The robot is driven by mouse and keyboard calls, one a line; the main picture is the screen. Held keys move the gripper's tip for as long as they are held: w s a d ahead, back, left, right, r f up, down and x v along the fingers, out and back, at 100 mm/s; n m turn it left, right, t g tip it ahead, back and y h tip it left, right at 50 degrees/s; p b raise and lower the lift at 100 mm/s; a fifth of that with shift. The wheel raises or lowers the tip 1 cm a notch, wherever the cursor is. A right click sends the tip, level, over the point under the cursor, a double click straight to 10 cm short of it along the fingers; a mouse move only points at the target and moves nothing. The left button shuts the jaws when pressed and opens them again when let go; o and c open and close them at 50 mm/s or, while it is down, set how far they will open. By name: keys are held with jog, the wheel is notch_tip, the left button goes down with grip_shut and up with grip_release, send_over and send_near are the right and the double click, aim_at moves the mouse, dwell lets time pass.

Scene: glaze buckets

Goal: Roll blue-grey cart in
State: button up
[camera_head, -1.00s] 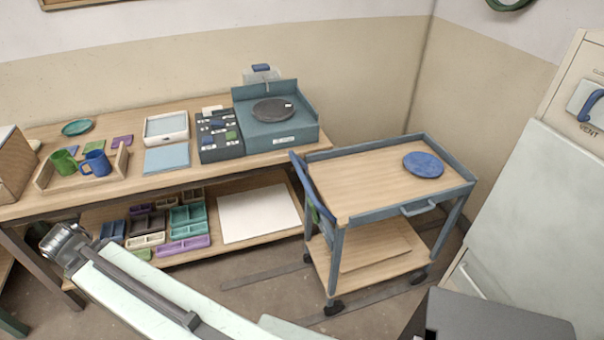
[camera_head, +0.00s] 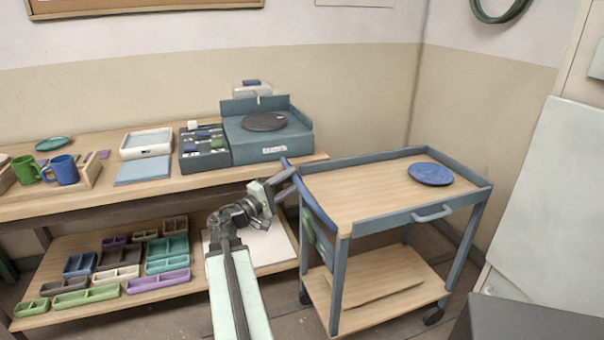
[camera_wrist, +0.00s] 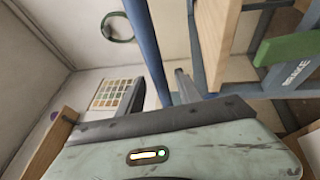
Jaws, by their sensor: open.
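The blue-grey cart (camera_head: 392,211) stands at the right end of the workbench. It has a wooden top, a lower shelf, dark casters, and a blue push bar (camera_head: 313,203) along its left side. A green brake lever (camera_wrist: 290,48) marked BRAKE shows in the wrist view; in the head view it is a small green patch below the bar. My gripper (camera_head: 281,181) is open at the far end of the push bar. In the wrist view the bar (camera_wrist: 147,42) runs between the open fingers (camera_wrist: 158,88); I cannot tell whether they touch it.
A blue plate (camera_head: 431,174) lies on the cart top. The workbench (camera_head: 95,203) holds mugs, trays and a teal wheel unit (camera_head: 267,135); several small bins sit on its lower shelf. A pale cabinet (camera_head: 550,195) stands at the right. Floor tracks run near the cart.

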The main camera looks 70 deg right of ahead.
jog(key=x, duration=0.5)
jog(key=shift+p, duration=0.3)
grip_shut()
dwell(1.0)
